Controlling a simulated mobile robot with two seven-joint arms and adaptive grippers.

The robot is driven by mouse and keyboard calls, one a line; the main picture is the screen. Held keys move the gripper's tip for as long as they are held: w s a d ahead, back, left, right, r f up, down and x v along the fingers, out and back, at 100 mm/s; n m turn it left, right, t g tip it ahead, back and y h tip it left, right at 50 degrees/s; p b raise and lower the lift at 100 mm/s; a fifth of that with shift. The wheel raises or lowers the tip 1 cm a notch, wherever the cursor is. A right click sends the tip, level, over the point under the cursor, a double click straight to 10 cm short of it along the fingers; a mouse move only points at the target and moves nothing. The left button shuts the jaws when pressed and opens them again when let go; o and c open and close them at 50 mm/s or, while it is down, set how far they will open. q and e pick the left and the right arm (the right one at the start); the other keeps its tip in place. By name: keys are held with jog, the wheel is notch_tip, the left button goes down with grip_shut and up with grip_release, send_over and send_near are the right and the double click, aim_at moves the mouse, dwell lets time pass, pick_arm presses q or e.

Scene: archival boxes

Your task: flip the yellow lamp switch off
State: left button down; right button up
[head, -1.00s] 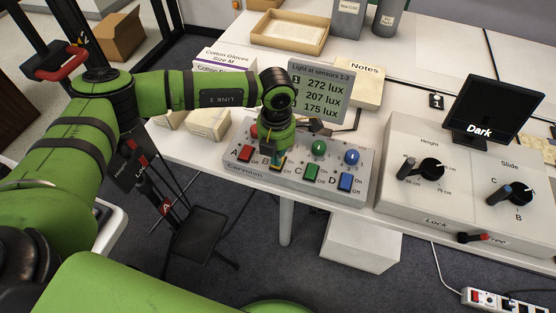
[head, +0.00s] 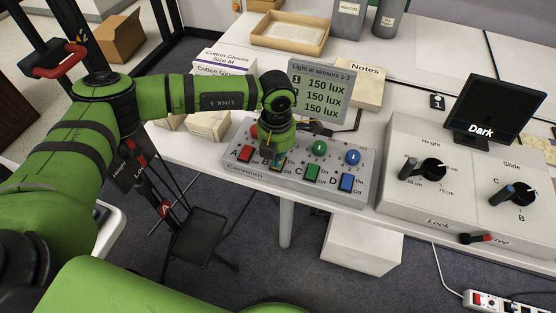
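A grey control panel (head: 330,190) on the table's front edge carries rocker switches: red A (head: 245,154), green C (head: 312,173), blue D (head: 346,182) and B, of which only a small yellow part (head: 281,164) shows. My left gripper (head: 275,159) points down over switch B and hides most of it. Its fingertips are small and partly hidden, so I cannot tell whether they touch the switch or how far apart they are. The sensor display (head: 319,90) behind the panel reads 150 lux on all three lines. My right gripper is not in view.
Green (head: 319,148) and blue (head: 353,157) knobs stand behind switches C and D. A Notes box (head: 366,84) and glove boxes lie behind. To the right are a Height and Slide control box (head: 400,205) and a dark screen (head: 494,111).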

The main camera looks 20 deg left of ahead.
pick_arm(q)
jog(key=shift+w+r+p, duration=0.1)
jog(key=shift+r+p, duration=0.45)
jog(key=shift+r, duration=0.25)
jog(key=shift+r+p, duration=1.4)
jog(key=shift+r, duration=1.2)
